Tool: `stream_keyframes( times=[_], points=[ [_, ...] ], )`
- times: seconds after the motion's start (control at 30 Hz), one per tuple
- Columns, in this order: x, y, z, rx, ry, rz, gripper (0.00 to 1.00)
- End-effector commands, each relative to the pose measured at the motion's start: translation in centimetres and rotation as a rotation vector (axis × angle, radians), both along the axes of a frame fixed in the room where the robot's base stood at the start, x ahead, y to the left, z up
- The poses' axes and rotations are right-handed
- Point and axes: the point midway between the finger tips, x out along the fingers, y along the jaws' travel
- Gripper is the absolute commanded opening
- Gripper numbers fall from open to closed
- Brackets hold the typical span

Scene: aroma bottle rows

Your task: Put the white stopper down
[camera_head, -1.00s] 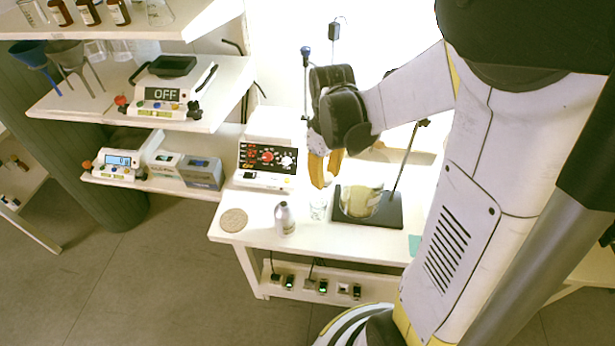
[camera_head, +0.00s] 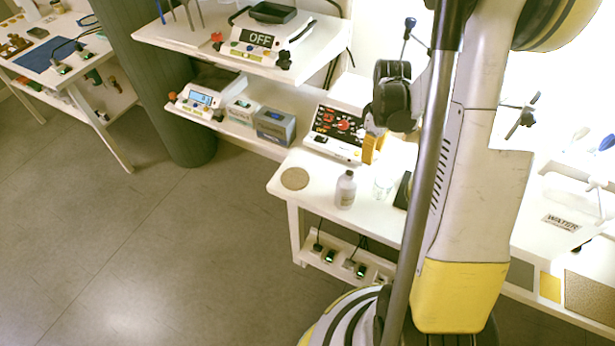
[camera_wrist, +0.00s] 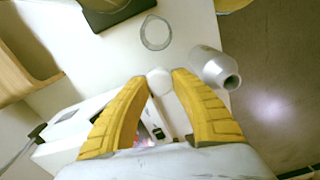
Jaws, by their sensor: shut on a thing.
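My gripper (camera_wrist: 160,80) has two yellow fingers closed around a small white stopper (camera_wrist: 159,82) in the wrist view. In the head view the yellow fingers of my gripper (camera_head: 373,150) are partly hidden by my arm, above the white table (camera_head: 310,199). The stopper cannot be made out there. A pale grey bottle (camera_head: 345,191) stands upright on the table near the fingers. In the wrist view the bottle (camera_wrist: 216,68) shows a dark open mouth, right of the stopper and apart from it.
A clear glass (camera_head: 383,186) stands right of the bottle. A round cork mat (camera_head: 294,178) lies at the table's left corner, with bare tabletop around it. A white device with a red and black panel (camera_head: 334,132) stands behind. A dark base (camera_wrist: 104,12) is near the glass.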

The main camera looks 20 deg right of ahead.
Motion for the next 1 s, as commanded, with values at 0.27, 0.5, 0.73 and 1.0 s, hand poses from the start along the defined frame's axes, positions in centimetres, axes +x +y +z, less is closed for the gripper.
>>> stream_keyframes(
  times=[0.27,0.5,0.73,1.0],
  points=[
    [3.7,3.1,-4.1,0.000,0.000,0.015,0.06],
    [7.3,6.6,-7.0,0.000,0.000,0.011,0.06],
    [8.2,7.6,-8.0,0.000,0.000,0.008,0.06],
    [8.2,7.6,-11.7,0.000,0.000,0.008,0.06]
  ],
)
